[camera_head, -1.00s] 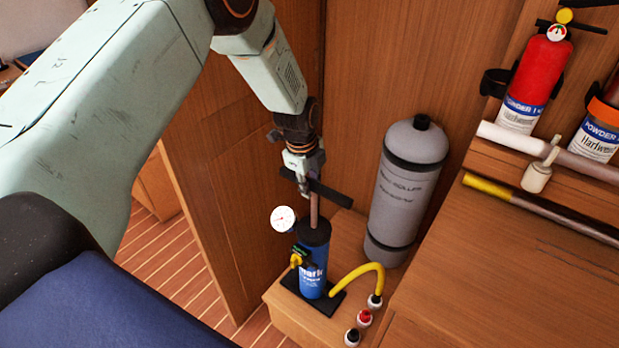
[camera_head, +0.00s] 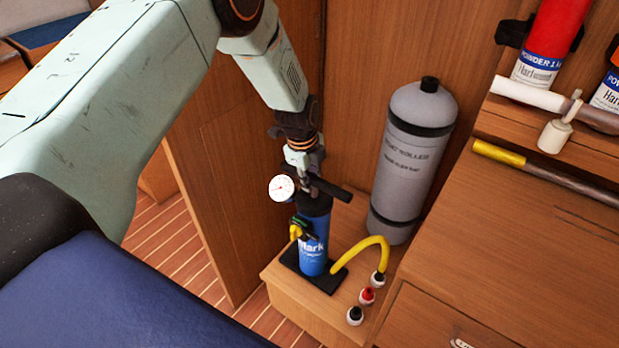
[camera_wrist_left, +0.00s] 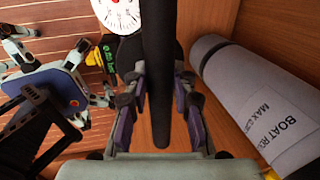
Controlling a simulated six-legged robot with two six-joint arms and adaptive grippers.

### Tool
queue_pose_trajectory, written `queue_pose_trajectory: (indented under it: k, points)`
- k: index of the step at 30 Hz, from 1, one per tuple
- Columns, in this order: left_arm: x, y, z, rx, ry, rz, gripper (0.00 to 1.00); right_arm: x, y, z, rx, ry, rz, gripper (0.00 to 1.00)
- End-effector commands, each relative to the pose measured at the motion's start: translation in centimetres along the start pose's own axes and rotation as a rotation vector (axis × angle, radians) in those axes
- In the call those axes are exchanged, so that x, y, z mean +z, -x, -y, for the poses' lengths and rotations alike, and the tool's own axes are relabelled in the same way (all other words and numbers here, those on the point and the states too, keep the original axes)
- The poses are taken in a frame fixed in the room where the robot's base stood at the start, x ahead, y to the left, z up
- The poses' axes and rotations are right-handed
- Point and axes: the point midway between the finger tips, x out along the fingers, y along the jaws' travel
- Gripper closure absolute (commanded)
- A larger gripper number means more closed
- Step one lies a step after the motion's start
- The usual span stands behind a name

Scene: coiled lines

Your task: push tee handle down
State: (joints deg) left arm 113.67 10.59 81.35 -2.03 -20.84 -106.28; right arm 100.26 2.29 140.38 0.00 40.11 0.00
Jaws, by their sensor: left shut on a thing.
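The tee handle (camera_head: 330,191) is a dark bar on top of the blue hand pump (camera_head: 313,255). It sits low, close above the pump's black top, and little or no rod shows below it. My left gripper (camera_head: 303,178) comes from above and is shut on the tee handle. In the left wrist view the tee handle (camera_wrist_left: 158,75) runs between the two fingers. The pump stands upright on a black base plate on a wooden step. A white round gauge (camera_head: 281,188) is at its left. My right gripper is not in the head view.
A grey cylinder (camera_head: 413,150) stands right behind the pump. A wooden counter (camera_head: 500,240) is at the right, and a wooden panel (camera_head: 235,190) stands left.

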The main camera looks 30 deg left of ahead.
Motion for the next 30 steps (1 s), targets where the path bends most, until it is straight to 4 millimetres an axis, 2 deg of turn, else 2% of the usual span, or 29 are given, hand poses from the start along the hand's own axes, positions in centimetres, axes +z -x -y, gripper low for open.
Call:
queue_pose_trajectory:
  k: [1, 5, 6, 14, 24, 26, 30]
  points:
    - [-0.3, -0.5, -0.6, 0.012, 0.003, -0.003, 1.0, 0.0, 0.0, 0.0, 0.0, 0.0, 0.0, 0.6]
    - [-0.3, -0.6, -0.7, 0.015, 0.003, -0.004, 1.0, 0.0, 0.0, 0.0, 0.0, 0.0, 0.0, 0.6]
    - [-0.3, -0.6, -0.7, 0.015, 0.003, -0.004, 0.74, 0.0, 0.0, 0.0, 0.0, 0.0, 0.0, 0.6]
    - [-0.2, -0.5, -0.6, 0.013, 0.002, -0.003, 0.52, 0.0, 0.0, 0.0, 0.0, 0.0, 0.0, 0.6]
    - [-0.1, -0.1, -0.3, 0.008, 0.001, -0.002, 0.51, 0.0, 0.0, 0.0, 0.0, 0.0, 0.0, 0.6]
    - [-0.1, 0.3, -0.3, 0.007, 0.002, -0.002, 0.51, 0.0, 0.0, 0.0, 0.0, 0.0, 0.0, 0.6]
    - [-0.1, 2.4, -0.3, 0.005, 0.001, -0.003, 0.51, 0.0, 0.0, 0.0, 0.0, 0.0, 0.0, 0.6]
